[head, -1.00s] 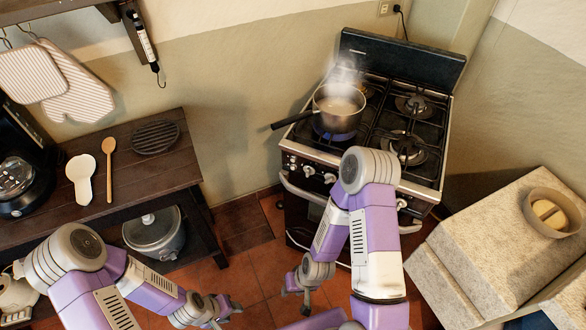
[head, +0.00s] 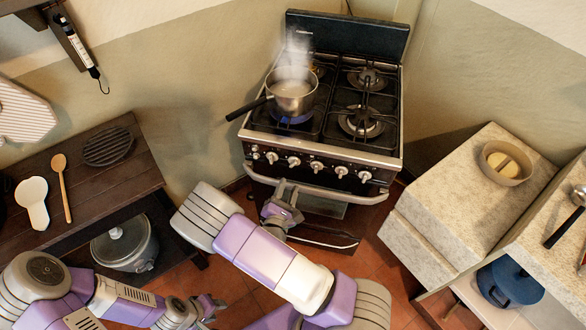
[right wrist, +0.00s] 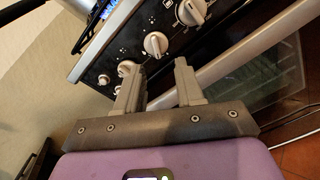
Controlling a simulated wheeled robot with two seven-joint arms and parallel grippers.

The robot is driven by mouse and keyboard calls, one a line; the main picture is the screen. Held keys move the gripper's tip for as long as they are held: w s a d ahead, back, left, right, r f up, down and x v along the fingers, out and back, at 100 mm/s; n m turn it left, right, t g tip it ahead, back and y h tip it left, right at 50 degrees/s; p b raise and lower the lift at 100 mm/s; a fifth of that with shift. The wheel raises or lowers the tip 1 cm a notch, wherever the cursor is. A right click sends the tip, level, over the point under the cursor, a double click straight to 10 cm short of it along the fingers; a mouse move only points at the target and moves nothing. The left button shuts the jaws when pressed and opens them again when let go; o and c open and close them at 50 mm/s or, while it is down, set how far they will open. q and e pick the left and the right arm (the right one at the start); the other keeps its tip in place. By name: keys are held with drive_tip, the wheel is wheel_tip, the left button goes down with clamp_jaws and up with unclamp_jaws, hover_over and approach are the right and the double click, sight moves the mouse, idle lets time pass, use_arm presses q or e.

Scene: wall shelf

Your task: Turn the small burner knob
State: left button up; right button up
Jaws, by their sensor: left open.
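The stove (head: 330,150) has a row of white knobs along its front panel, among them one knob (head: 271,157) near the left end, one (head: 294,161) beside it and others to the right. I cannot tell which one is the small burner knob. In the right wrist view knobs show just ahead, one (right wrist: 155,44) between and beyond the fingertips and one (right wrist: 126,68) by the left finger. My right gripper (head: 285,188) is in front of the stove by the oven handle; it is open and empty (right wrist: 157,68). My left gripper (head: 213,303) is low at the left, open, far from the stove.
A steaming saucepan (head: 292,95) sits over a blue flame, its handle pointing left. The oven handle bar (head: 335,192) runs below the knobs. A wooden table (head: 105,190) is at the left, and a stone counter (head: 450,220) at the right.

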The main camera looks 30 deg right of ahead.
sight(295, 164)
drive_tip(key=x, duration=0.5)
drive_tip(key=r+b+x, duration=0.1)
drive_tip(key=x, duration=0.1)
drive_tip(key=shift+w+d, duration=0.2)
drive_tip(key=shift+w, duration=0.1)
